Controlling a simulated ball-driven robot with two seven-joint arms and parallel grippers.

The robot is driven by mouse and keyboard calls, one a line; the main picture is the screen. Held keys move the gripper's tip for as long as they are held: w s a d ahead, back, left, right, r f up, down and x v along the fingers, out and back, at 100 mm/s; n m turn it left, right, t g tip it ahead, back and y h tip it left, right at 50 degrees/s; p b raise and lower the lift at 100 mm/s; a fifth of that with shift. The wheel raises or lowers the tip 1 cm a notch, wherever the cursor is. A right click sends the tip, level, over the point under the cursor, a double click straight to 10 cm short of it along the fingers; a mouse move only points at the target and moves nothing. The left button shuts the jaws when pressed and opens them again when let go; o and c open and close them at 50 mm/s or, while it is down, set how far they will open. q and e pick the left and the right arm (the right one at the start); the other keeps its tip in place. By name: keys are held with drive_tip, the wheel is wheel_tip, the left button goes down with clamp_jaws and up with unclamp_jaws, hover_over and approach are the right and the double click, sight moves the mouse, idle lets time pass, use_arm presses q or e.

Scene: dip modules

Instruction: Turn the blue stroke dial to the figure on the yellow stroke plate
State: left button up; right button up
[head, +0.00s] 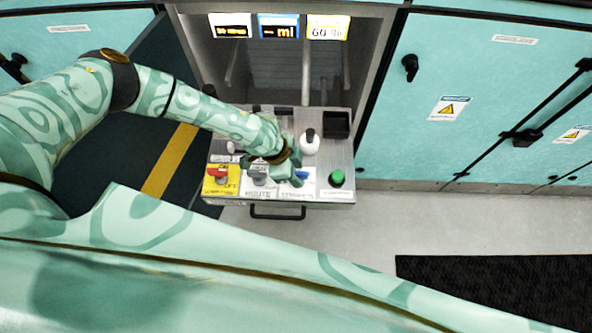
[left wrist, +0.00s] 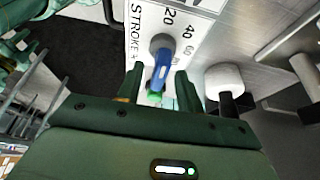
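The yellow stroke plate (head: 328,28) is at the top right of three plates and appears to read 60 %. The blue stroke dial (head: 301,175) is on the sloped panel, partly hidden by my left gripper (head: 284,160). In the left wrist view the dial (left wrist: 162,66) is a grey knob with a blue lever pointing down the picture, away from the printed 20, 40 and 60. The fingers of my left gripper (left wrist: 160,88) stand apart on either side of the lever's end, with gaps visible. My right gripper is not in view.
Beside the dial are a green button (head: 337,178), a white knob (head: 309,145), a grey route lever (head: 259,170) and a red lever on a yellow plate (head: 218,175). A black square recess (head: 336,124) is at the panel's upper right. A black handle (head: 277,212) sits below.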

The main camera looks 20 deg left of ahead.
use_arm(q)
clamp_jaws()
